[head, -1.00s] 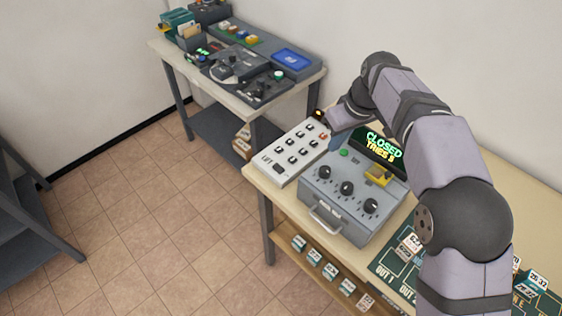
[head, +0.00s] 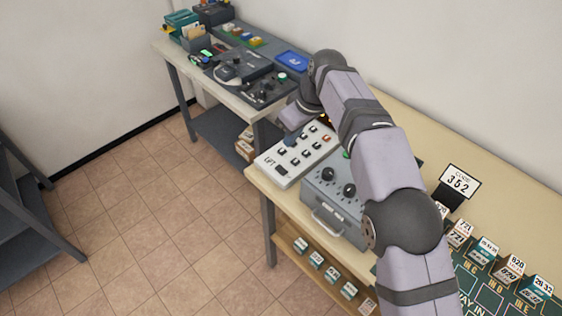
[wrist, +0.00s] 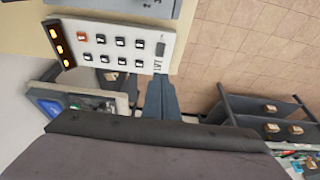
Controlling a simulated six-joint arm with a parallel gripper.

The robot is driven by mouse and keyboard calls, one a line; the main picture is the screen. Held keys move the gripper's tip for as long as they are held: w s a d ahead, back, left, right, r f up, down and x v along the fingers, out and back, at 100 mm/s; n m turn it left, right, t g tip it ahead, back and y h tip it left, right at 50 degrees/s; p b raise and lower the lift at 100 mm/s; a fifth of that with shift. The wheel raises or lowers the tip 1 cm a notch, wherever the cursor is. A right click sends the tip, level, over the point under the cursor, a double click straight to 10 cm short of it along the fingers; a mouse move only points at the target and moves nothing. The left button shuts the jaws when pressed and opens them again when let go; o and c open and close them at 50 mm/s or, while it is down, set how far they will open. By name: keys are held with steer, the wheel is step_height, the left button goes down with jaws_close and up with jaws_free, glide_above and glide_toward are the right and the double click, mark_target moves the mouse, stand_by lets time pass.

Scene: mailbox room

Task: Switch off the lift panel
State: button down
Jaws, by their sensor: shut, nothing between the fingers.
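The lift panel (head: 276,172) is a white box with several small black switches, one orange-red switch and the label LIFT at one end. In the wrist view the lift panel (wrist: 110,61) shows a dark strip with lit amber lamps (wrist: 61,46) at its left end. A larger dark switch (wrist: 160,49) sits at the LIFT end. My gripper (head: 291,140) is over the panel, its fingers shut and empty. In the wrist view my gripper (wrist: 160,82) points at the LIFT-label end. I cannot tell whether the tips touch the panel.
A grey box with black knobs (head: 335,195) stands right beside the panel, partly hidden by my arm. A code sign (head: 459,183) and several numbered blocks stand further right. A second bench (head: 215,75) with devices is behind left. Tiled floor lies in front.

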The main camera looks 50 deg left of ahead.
mark_target(278, 168)
steer(key=p+x, duration=0.1)
steer(key=x, duration=0.3)
steer(key=p+x, duration=0.2)
steer(key=x, duration=0.3)
steer(key=p+x, duration=0.2)
steer(key=x, duration=0.2)
steer(key=shift+d+f, duration=0.2)
steer(key=shift+f, duration=0.2)
steer(key=shift+f, duration=0.1)
steer(key=f+b, duration=0.1)
steer(key=b, duration=0.1)
steer(key=shift+a+f+b, duration=0.1)
steer(key=shift+a+b, duration=0.05)
steer(key=shift+b, duration=0.15)
steer(key=shift+r+p, duration=0.35)
steer(key=shift+p, duration=0.15)
steer(key=shift+f, duration=0.1)
steer(key=shift+d, duration=0.2)
